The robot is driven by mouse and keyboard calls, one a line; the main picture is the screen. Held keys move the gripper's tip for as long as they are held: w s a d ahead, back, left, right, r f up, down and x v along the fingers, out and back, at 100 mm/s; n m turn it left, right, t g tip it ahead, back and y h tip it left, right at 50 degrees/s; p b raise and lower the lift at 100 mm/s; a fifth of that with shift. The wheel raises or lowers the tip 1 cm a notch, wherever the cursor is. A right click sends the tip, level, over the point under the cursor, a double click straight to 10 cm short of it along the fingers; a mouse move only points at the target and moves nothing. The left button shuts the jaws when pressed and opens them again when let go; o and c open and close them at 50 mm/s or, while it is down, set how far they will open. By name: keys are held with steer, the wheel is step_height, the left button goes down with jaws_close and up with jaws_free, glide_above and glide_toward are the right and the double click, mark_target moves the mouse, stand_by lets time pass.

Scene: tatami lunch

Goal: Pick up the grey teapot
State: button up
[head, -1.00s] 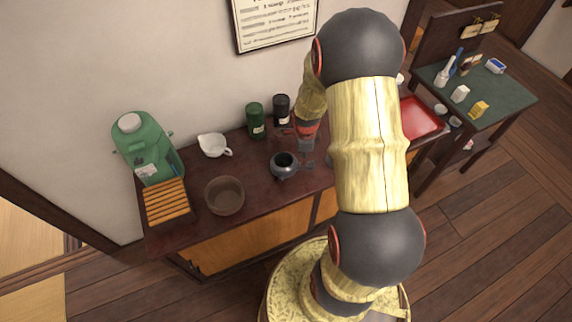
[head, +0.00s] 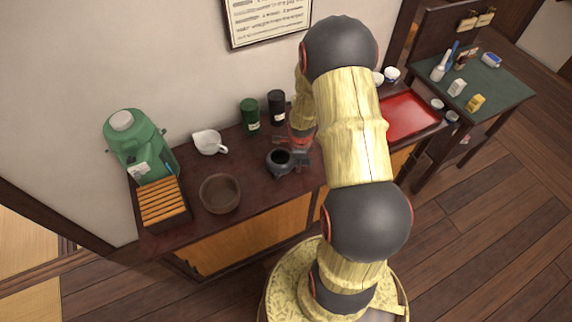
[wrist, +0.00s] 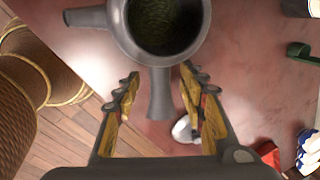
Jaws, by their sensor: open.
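The grey teapot (head: 277,163) stands on the dark red counter, open at the top, with a dark greenish inside. In the wrist view the grey teapot (wrist: 124,30) is at the top, with a spout to the left and a straight handle pointing down toward me. My gripper (wrist: 157,82) is open, with one finger on each side of the handle. Whether the fingers touch the handle I cannot tell. In the head view my gripper (head: 300,160) is beside the teapot on its right, partly hidden by my arm.
On the counter (head: 258,203) stand a brown bowl (head: 220,207), a white pouring cup (head: 208,142), a green canister (head: 250,117), a black canister (head: 276,107), a green dispenser (head: 140,150), a slatted wooden box (head: 163,220) and a red tray (head: 410,117). Bare counter lies in front of the teapot.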

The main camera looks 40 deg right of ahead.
steer(key=shift+r, duration=0.1)
steer(key=shift+c, duration=0.4)
jaws_close()
stand_by(0.3)
